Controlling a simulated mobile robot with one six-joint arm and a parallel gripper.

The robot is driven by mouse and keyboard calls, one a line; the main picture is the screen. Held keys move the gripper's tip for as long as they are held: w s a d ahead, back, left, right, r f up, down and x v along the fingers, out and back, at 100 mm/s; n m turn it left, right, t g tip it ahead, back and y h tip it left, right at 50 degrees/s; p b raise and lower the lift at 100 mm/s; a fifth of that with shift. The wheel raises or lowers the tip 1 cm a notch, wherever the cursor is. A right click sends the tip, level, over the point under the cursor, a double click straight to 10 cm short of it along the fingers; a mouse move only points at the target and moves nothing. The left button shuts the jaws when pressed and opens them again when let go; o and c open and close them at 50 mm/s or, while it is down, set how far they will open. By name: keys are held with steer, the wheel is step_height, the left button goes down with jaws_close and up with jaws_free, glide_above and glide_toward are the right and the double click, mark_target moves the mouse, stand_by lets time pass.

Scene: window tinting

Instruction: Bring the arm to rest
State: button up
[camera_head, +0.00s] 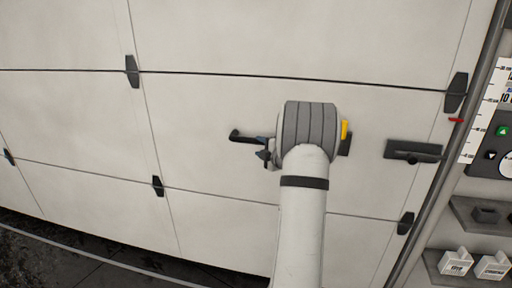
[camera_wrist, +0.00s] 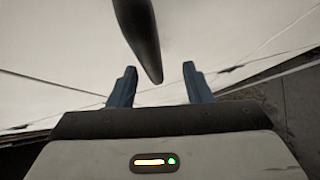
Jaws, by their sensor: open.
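My gripper (camera_wrist: 160,72) is open in the wrist view, with two blue fingers apart. A dark rounded bar, the door handle (camera_wrist: 138,30), reaches down from the top edge, and its end appears between the fingertips. I cannot tell whether it touches a finger. In the head view my arm reaches up to the pale panelled door (camera_head: 205,120). My wrist hides part of the handle's mount.
A dark latch (camera_head: 413,152) sits right of my wrist. Dark hinges (camera_head: 132,71) line the door seams. At right are a grey pipe (camera_head: 446,165), a control box with a green button (camera_head: 502,131) and a shelf (camera_head: 470,278) bearing white items. The door's left part is clear.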

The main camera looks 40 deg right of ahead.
steer(key=s, duration=0.2)
steer(key=shift+s+a+r, duration=0.1)
steer(key=shift+s+r, duration=0.05)
steer(key=shift+s, duration=0.15)
stand_by(0.3)
steer(key=s+a+r+n+g+y, duration=0.15)
steer(key=a+n+y, duration=0.25)
steer(key=a+n, duration=0.65)
steer(key=a+r+n+g+y, duration=0.3)
steer(key=a+n, duration=0.4)
steer(key=a, duration=0.6)
steer(key=s+a+n+g+y, duration=0.1)
steer(key=s+a+n+g, duration=0.5)
steer(key=s+a+n, duration=0.6)
steer(key=s+a+f+n+g+h, duration=0.1)
steer(key=s+a+n+h, duration=0.1)
steer(key=s+n, duration=0.6)
steer(key=s+a+f+n+g+h, duration=0.1)
steer(key=s+n+h, duration=0.3)
steer(key=s+n, duration=0.5)
steer(key=f+n+g, duration=0.1)
steer(key=n, duration=0.9)
steer(key=shift+a+h, duration=0.35)
steer(key=shift+h, duration=0.05)
